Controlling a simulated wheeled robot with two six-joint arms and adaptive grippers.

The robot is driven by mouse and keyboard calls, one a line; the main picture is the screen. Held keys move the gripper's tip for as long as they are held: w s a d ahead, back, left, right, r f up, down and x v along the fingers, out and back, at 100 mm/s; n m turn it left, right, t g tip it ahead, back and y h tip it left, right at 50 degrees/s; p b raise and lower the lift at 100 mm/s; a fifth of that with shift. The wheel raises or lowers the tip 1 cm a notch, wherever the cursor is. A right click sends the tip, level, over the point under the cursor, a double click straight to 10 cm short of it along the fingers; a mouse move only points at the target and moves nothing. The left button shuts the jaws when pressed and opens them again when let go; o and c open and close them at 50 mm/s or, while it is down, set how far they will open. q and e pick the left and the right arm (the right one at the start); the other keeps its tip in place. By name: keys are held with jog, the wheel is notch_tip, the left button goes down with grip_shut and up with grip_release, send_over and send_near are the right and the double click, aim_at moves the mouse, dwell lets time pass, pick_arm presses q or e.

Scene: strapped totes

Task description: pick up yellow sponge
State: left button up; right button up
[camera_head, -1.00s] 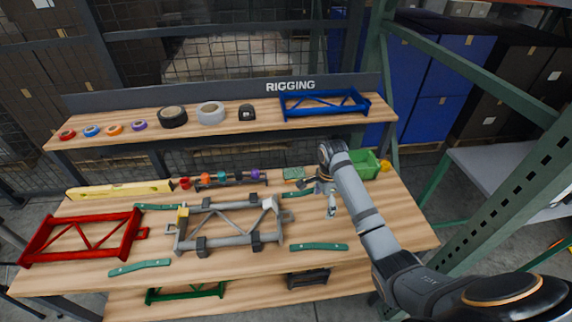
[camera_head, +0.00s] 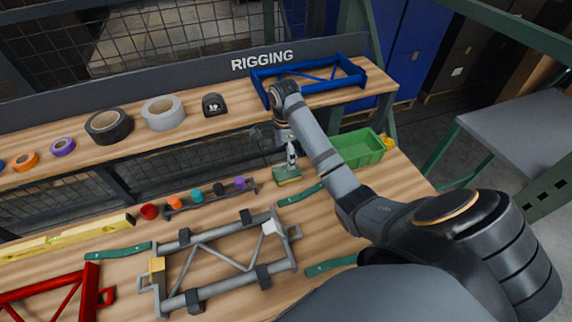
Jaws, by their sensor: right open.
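The yellow sponge (camera_head: 288,177) lies on the lower wooden bench top, left of the green bin. Its top face is green and a thin yellow side shows along its lower edge. My right gripper (camera_head: 275,148) is open, pointing down above and slightly left of the sponge, apart from it as far as I can tell. A small pale upright part shows just above the sponge, and I cannot tell whether it is a fingertip or a separate object. My left gripper is not in view.
A green bin (camera_head: 358,150) stands to the right. Coloured pieces on a dark rack (camera_head: 210,194) lie to the left. A green strap (camera_head: 301,194) and a grey frame (camera_head: 224,262) lie in front. The upper shelf holds a blue frame (camera_head: 311,80) and tape rolls (camera_head: 163,113).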

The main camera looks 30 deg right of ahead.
aim_at(284, 172)
jog(key=f, duration=0.1)
jog(key=f+b, duration=0.2)
jog(key=f, duration=0.1)
jog(key=shift+w, duration=0.25)
jog(key=shift+r, duration=0.1)
jog(key=shift+s+f+b, duration=0.15)
jog(key=shift+f+b, duration=0.15)
jog(key=shift+b, duration=0.1)
notch_tip(284, 172, down, 5)
jog(key=b, duration=0.4)
jog(key=shift+s+a+r, duration=0.1)
jog(key=shift+r, duration=0.2)
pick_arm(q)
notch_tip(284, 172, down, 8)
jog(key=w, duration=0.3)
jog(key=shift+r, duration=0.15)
pick_arm(e)
jog(key=c, duration=0.9)
jog(key=shift+o, duration=0.2)
